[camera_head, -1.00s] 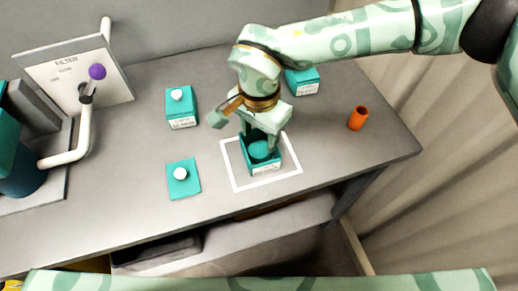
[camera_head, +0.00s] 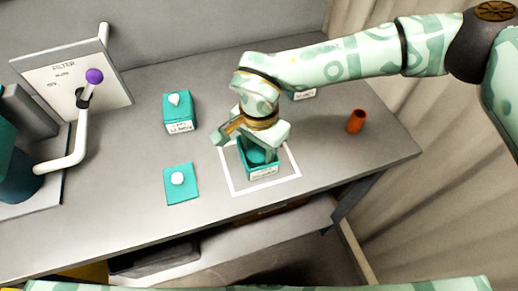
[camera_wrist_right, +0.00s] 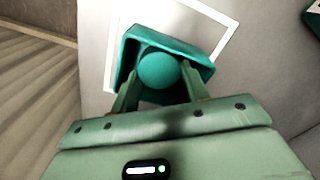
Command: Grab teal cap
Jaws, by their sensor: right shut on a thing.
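A round teal cap (camera_wrist_right: 158,70) sits inside an open teal tank (camera_head: 262,172) that stands within a white square outline on the bench. In the wrist view the tank's rim (camera_wrist_right: 197,58) surrounds the cap. My right gripper (camera_head: 260,155) reaches down into the tank. Its fingers (camera_wrist_right: 157,88) are on either side of the cap and shut on it. The cap is still within the tank's walls. My left gripper is not in view.
A lidded teal tank (camera_head: 179,112) and a flat teal lid with a white knob (camera_head: 181,187) are left of my gripper. Another tank (camera_head: 305,95) is mostly hidden behind my arm. An orange cup (camera_head: 356,121) stands right. A filter panel (camera_head: 62,72) with a purple-knobbed lever stands far left.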

